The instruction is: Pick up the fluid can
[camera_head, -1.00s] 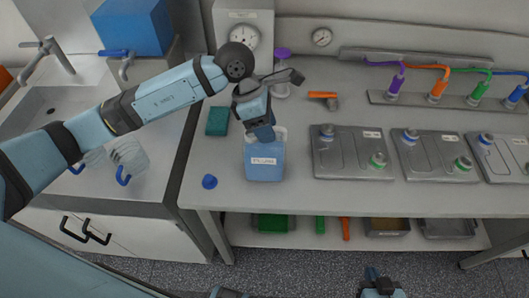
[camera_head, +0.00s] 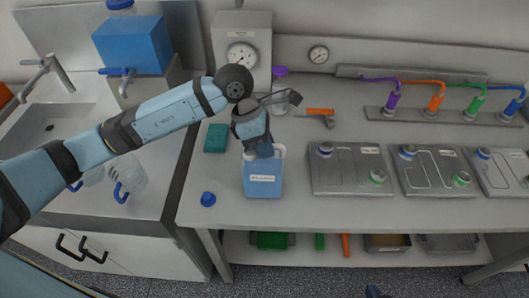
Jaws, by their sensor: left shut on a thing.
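The fluid can (camera_head: 262,181), a translucent blue container with a white label and an open white-rimmed top, stands upright near the front edge of the bench. My left gripper (camera_head: 262,151) comes down from above and is shut on the can at its top. Its fingers hide part of the can's rim and handle. The can looks to be still on the bench top. A small dark and blue part of my right arm (camera_head: 373,291) shows at the bottom edge; its fingers cannot be made out.
A blue cap (camera_head: 208,199) lies left of the can, and a green sponge (camera_head: 216,138) behind it. An orange-handled tool (camera_head: 320,112) lies behind. The sink (camera_head: 66,117) is at left. The front strip of the bench (camera_head: 330,213) is clear.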

